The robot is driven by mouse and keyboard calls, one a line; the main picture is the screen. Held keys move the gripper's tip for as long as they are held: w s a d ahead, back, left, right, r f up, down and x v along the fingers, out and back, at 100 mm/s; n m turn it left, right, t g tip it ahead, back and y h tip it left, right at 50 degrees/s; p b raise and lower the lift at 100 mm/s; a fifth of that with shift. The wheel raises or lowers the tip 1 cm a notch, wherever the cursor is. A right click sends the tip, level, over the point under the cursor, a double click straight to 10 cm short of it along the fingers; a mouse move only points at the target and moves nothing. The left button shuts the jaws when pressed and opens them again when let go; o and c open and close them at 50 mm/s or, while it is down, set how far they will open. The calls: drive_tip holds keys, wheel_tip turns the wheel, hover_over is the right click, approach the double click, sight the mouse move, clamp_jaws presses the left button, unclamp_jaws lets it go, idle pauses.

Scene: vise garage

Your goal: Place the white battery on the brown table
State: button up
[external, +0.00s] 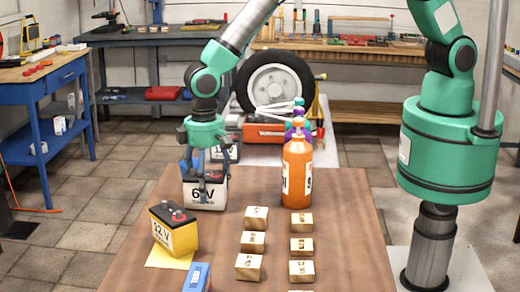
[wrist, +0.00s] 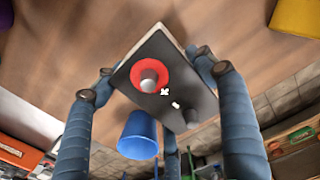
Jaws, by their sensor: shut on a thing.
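The white battery (external: 205,194), marked 6 V, is at the far left part of the brown table (external: 215,240). My gripper (external: 206,172) is over it from above, with its fingers closed around its sides. In the wrist view the battery's dark top (wrist: 172,85) with a red-ringed terminal lies between my gripper's fingers (wrist: 160,95). Whether the battery's underside touches the table or hangs slightly above it, I cannot tell.
A yellow battery (external: 174,231) stands on a yellow sheet at the front left. Several wooden blocks (external: 252,242) stand in two rows. A blue object (external: 197,278) is at the front. Brown tabletop is bare between these things.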

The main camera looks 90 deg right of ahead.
sight(206, 173)
drive_tip(key=o, duration=1.9)
drive_tip(key=shift+f, duration=0.1)
drive_tip(key=shift+o, duration=0.2)
wheel_tip(206, 173, up, 12)
drive_tip(key=shift+r+p, duration=0.15)
drive_tip(key=shift+p, duration=0.6)
